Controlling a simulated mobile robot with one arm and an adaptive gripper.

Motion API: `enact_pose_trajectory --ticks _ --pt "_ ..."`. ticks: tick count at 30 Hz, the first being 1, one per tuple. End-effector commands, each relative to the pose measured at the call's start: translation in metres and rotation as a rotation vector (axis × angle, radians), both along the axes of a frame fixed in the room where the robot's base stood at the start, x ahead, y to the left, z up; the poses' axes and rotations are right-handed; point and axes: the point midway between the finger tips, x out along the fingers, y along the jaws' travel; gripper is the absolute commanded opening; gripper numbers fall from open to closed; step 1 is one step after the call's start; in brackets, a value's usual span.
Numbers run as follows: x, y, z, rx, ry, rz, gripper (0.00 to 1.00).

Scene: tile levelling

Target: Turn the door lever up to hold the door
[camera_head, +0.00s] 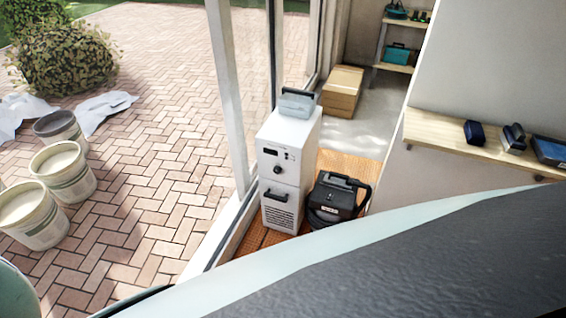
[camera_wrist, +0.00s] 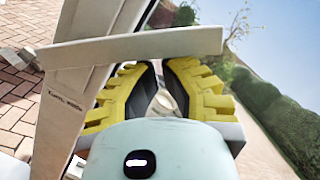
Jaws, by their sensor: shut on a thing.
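In the wrist view, a long pale grey lever (camera_wrist: 130,47) lies across the picture, tilted slightly up to the right. Its left end overlaps the pale door frame (camera_wrist: 72,105). My gripper (camera_wrist: 160,78), with yellow fingers and dark pads, is shut on the lever. The lever hides the fingertips, and a small gap shows between the pads behind it. In the head view my own arm fills the lower right, and neither the lever nor the gripper can be made out there.
The head view shows a white cabinet (camera_head: 287,165) beside the glazed frame, a black vacuum-like machine (camera_head: 335,198), a cardboard box (camera_head: 341,92) and a wooden shelf (camera_head: 450,142). Buckets (camera_head: 62,172) stand on the brick paving (camera_head: 150,150) outside. A hedge (camera_wrist: 275,110) shows in the wrist view.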

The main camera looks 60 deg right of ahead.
Motion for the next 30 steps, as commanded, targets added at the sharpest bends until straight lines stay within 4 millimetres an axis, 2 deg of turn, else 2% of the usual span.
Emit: enact_pose_trajectory --ticks 20,30 --pt "0.0 0.006 0.018 -0.165 -0.039 -0.005 0.0" --pt "-0.004 0.025 0.042 -0.432 -0.104 -0.006 0.0"
